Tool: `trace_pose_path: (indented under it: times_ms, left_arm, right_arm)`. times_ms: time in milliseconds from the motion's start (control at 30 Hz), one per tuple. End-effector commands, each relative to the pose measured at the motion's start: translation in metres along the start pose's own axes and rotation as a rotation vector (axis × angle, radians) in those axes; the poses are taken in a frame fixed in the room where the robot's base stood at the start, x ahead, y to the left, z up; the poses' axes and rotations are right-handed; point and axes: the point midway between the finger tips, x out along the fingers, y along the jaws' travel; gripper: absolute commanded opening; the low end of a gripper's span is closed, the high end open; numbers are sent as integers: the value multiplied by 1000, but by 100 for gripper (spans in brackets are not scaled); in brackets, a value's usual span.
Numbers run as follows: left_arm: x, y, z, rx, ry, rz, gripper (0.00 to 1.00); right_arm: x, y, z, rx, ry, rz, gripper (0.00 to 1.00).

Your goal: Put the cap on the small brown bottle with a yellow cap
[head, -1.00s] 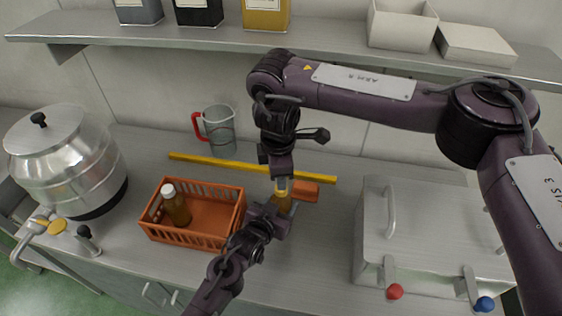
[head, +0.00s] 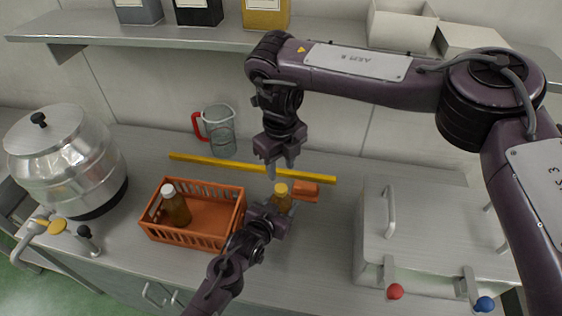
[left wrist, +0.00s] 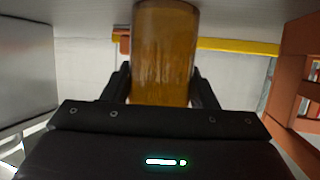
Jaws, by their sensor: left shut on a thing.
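The small brown bottle (head: 283,204) stands upright on the bench, to the right of the orange crate. Its yellow cap (head: 281,188) sits on its top; how tightly it is seated I cannot tell. My left gripper (head: 277,209) is shut on the bottle from the front. In the left wrist view the amber bottle body (left wrist: 165,55) is between the two dark fingers, and the cap is out of view. My right gripper (head: 282,170) is just above the cap, pointing down, its fingers apart and empty.
An orange crate (head: 195,238) holds a white-capped bottle (head: 176,206). An orange object (head: 305,191) lies behind the bottle, near a yellow strip (head: 250,167). A jug (head: 219,131) stands behind, a steel drum (head: 65,160) at left and a steel box (head: 430,235) at right.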

Motion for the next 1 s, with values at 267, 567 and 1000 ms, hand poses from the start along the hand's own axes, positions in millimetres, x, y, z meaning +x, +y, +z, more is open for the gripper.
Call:
trace_pose_path:
  times_ms: [267, 567, 1000]
  left_arm:
    - [0, 0, 0, 0, 0, 0, 0]
    - [0, 0, 0, 0, 0, 0, 0]
    - [0, 0, 0, 0, 0, 0, 0]
  right_arm:
    - [-4, -1, 1, -266, 4, 12, 38]
    - [-4, -1, 1, -287, 5, 14, 38]
    - [39, 0, 0, -284, 7, 15, 38]
